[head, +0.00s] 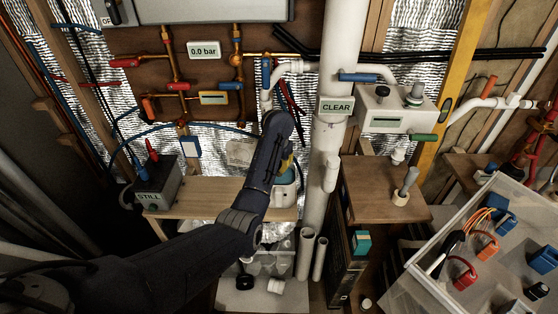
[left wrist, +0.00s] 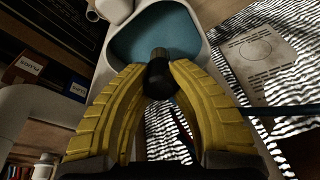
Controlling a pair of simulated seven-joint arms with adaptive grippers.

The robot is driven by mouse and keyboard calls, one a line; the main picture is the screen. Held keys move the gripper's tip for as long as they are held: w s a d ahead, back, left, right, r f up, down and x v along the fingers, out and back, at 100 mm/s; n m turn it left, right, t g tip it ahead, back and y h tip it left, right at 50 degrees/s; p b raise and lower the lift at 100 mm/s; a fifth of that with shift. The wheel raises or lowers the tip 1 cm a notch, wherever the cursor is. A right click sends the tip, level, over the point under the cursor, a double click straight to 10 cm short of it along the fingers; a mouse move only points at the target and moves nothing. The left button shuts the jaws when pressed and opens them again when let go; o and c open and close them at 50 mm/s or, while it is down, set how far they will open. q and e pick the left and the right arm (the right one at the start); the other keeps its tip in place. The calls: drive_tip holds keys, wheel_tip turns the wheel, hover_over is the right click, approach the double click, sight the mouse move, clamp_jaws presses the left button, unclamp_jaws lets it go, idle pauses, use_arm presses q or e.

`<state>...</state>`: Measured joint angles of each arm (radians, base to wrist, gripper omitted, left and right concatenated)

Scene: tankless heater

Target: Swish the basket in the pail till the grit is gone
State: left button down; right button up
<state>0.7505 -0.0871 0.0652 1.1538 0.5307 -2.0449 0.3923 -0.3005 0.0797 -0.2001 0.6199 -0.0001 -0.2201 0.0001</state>
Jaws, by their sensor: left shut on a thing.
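A white pail (head: 284,194) with blue inside stands at the right end of the wooden bench, partly hidden behind my left arm. In the left wrist view the blue inside of the pail (left wrist: 185,32) lies beyond my fingertips. My left gripper (head: 288,163) is above the pail. Its yellow fingers, seen close in the left wrist view (left wrist: 158,82), are closed around a dark knob (left wrist: 159,78) with a short brass-coloured stem, which looks like the basket's handle. The basket's body and any grit cannot be made out. My right gripper is not in view.
A white vertical pipe with a CLEAR sign (head: 336,106) rises just right of the pail. A grey box labelled STILL (head: 158,184) sits on the left of the bench (head: 205,190). A clear bin of tools (head: 415,272) is at the right.

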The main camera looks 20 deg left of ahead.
sight(279, 172)
use_arm(q)
drive_tip(key=shift+f, duration=2.9)
